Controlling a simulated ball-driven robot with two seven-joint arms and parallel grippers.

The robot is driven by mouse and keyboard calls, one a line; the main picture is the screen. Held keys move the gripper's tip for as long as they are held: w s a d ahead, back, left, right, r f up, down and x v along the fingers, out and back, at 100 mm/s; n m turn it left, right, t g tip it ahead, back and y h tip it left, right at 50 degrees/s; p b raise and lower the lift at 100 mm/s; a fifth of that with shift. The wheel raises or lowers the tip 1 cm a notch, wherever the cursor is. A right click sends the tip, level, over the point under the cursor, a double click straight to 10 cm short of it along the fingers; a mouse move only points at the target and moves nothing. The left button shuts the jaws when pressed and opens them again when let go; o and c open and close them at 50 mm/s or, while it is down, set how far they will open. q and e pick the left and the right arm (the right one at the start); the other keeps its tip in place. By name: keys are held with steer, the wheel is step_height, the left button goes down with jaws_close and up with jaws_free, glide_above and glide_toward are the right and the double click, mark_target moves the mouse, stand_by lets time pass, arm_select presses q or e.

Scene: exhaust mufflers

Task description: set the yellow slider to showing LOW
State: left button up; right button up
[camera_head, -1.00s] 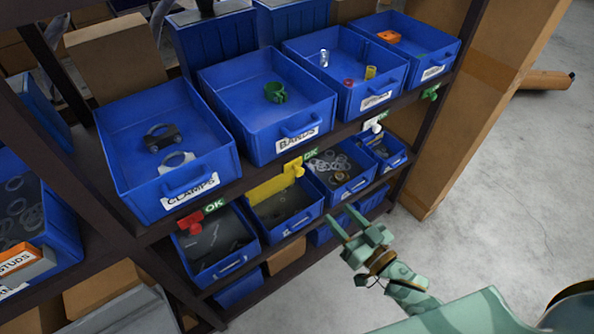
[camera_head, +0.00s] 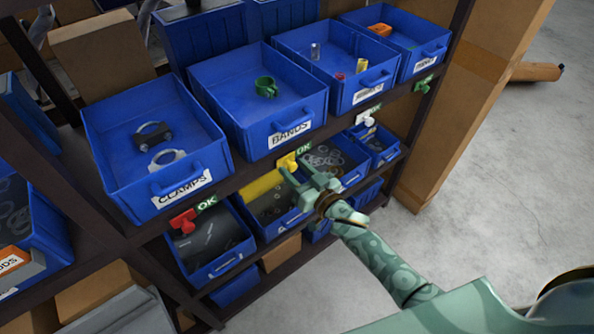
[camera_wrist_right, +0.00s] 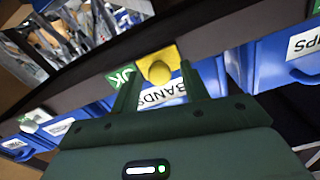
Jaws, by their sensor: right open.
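The yellow slider (camera_head: 287,161) sits on the shelf edge under the BANDS bin, with a green OK label (camera_head: 304,148) showing at its right. In the right wrist view the yellow slider (camera_wrist_right: 159,68) has a round knob facing me, and the OK label (camera_wrist_right: 122,76) shows at its left. My right gripper (camera_head: 296,168) is open at the slider. In the wrist view its two fingers (camera_wrist_right: 160,75) stand apart, one on each side of the knob; whether they touch it I cannot tell. No LOW label is visible. My left gripper is out of view.
A red slider (camera_head: 184,222), a white slider (camera_head: 367,117) and a green slider (camera_head: 424,84) sit along the same shelf edge. Blue bins, including the CLAMPS bin (camera_head: 108,153), stand above and below.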

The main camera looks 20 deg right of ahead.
mark_target(305, 148)
jaws_close()
steer(key=d, duration=0.2)
steer(key=w+d, duration=0.1)
steer(key=d, duration=0.1)
steer(key=w+d, duration=0.1)
steer(key=d, duration=0.1)
steer(key=shift+w+d, duration=0.1)
steer(key=shift+d, duration=0.05)
steer(key=shift+c, duration=0.4)
jaws_free()
steer(key=shift+o, duration=0.4)
steer(key=shift+d, duration=0.1)
